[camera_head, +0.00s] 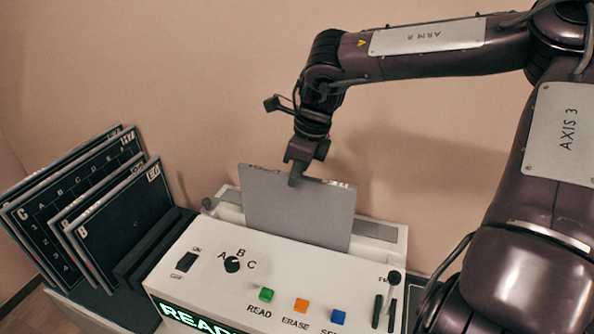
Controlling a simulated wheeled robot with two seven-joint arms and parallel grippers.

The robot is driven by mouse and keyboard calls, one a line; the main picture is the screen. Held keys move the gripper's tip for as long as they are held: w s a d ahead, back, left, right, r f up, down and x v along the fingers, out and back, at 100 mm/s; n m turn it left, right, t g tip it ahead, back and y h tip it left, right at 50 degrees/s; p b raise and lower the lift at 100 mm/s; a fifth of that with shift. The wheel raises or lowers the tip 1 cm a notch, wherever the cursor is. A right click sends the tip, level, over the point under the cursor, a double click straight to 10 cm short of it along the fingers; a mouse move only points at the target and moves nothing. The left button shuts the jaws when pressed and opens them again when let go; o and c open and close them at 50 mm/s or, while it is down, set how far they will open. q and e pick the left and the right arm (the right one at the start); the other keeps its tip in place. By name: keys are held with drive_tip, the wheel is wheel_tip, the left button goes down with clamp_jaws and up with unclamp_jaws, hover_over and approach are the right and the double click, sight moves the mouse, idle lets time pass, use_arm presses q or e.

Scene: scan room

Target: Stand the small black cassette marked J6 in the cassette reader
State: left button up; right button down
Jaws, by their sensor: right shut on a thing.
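My right gripper (299,168) comes down from above and is shut on the top edge of a cassette (298,212). The cassette shows a plain grey face, and no J6 mark can be read on it. It is about upright, with its lower edge hidden behind the front housing of the white cassette reader (300,268). It stands at the reader's slot area; how deep it sits cannot be told. My left gripper is out of view.
A rack (160,245) at the left holds several black cassettes (125,228), leaning left, with some dark slots empty. The reader's front has a knob (232,264), green, orange and blue buttons, and a lit green display (190,318). A wall stands close behind.

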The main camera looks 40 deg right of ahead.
sight(297, 200)
drive_tip(key=s+d+b+x, duration=0.1)
drive_tip(key=b+x, duration=0.4)
drive_tip(key=x, duration=0.2)
drive_tip(key=shift+s+f, duration=0.25)
drive_tip(key=shift+f, duration=0.25)
idle(1.2)
drive_tip(key=shift+a, duration=0.1)
drive_tip(key=c, duration=1.3)
unclamp_jaws()
drive_tip(key=shift+c, duration=0.2)
drive_tip(key=b+v, duration=0.1)
drive_tip(key=v, duration=0.6)
drive_tip(key=shift+s+r, duration=0.1)
drive_tip(key=shift+r, duration=0.3)
drive_tip(key=p+v, duration=0.4)
drive_tip(key=w+p+v, duration=0.1)
drive_tip(key=p, duration=0.1)
drive_tip(key=shift+a+r, duration=0.3)
drive_tip(key=shift+r, duration=0.25)
drive_tip(key=shift+p, duration=0.3)
